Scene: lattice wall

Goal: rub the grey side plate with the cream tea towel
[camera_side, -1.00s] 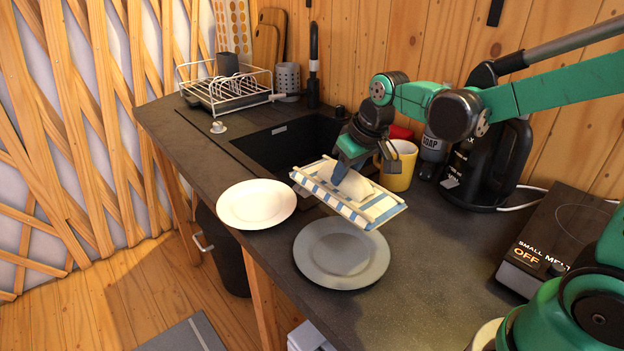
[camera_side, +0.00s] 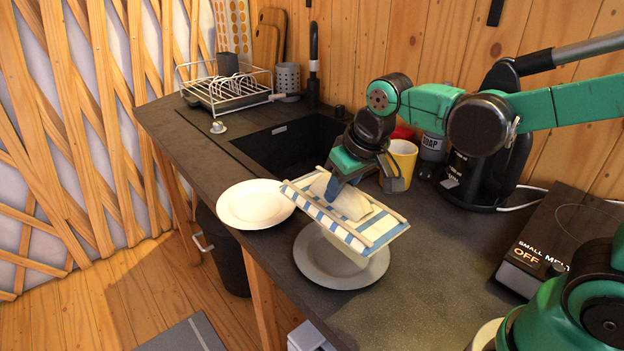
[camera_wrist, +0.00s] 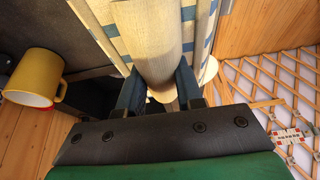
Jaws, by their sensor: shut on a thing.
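The cream tea towel (camera_side: 350,221) has blue check bands along its edges. It is bunched at the middle, where my gripper (camera_side: 331,190) is shut on it. The towel hangs in the air over the back part of the grey side plate (camera_side: 341,272), hiding that part; I cannot tell whether it touches. The grey plate lies flat on the dark worktop near its front edge. In the wrist view the towel (camera_wrist: 155,45) fills the middle, with its fold between my two blue fingers.
A cream plate (camera_side: 256,204) lies left of the grey plate at the worktop's edge. A yellow mug (camera_side: 403,160) and soap bottle (camera_side: 433,155) stand behind. The sink (camera_side: 285,140) and dish rack (camera_side: 226,88) are further back. A hot plate (camera_side: 560,235) stands right. The front-right worktop (camera_side: 430,270) is clear.

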